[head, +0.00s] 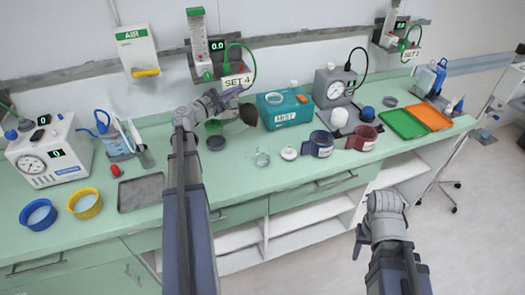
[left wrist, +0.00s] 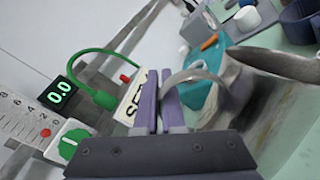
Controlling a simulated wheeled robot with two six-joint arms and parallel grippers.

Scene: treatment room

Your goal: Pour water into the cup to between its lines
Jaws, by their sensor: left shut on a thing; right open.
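My left gripper (head: 226,98) is shut on the handle of a grey metal jug (left wrist: 262,98), held at the back of the counter. In the head view the jug (head: 248,114) looks dark and small beside the fingers. In the left wrist view the gripper (left wrist: 160,105) has its fingers closed at the curved handle, and the jug's wide mouth shows. I cannot see water in it. A small clear cup (head: 262,159) stands on the counter in front of the jug; its lines are too small to see. My right gripper (head: 386,204) is open and empty, in front of the counter.
A white lid (head: 289,152), a blue mug (head: 318,145) and a red mug (head: 362,139) stand right of the clear cup. A teal MIST box (head: 286,110) is behind. A grey tray (head: 141,192) lies at left. Green counter (head: 240,185) is free in front.

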